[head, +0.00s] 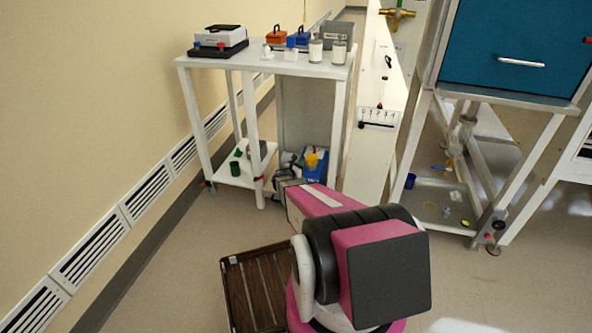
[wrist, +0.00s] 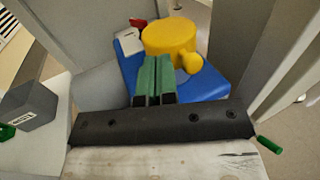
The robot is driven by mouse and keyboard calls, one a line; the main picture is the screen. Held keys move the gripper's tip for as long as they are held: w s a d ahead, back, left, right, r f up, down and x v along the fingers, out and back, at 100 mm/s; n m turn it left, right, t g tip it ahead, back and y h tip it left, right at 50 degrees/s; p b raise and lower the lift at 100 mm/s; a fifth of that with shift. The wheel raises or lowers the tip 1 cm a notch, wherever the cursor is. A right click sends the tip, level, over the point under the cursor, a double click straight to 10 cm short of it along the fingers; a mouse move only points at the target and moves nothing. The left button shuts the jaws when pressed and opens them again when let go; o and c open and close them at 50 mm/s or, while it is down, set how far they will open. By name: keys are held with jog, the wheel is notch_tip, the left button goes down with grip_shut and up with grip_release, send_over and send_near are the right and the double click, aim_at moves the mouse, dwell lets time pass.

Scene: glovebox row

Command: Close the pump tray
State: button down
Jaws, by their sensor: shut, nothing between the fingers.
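No part in view is clearly marked as the pump tray. A blue body (wrist: 215,84) with a round yellow part (wrist: 170,36) on top lies just beyond my fingers in the wrist view; I cannot tell whether it is the pump or its tray. The blue body (head: 316,173) and the yellow part (head: 312,160) also show low under the white table in the head view. My gripper (wrist: 154,78) is shut and empty, its green fingertips overlapping the blue body in the picture. Contact cannot be told. My arm hides part of the area in the head view.
The white table (head: 268,62) stands above, its legs close around the arm. A grey box (wrist: 35,103) is at the left in the wrist view. A brown slatted tray (head: 262,290) lies on the floor. A blue-fronted glovebox (head: 517,50) stands right. Floor at left is clear.

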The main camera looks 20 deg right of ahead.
jog(key=shift+x, duration=1)
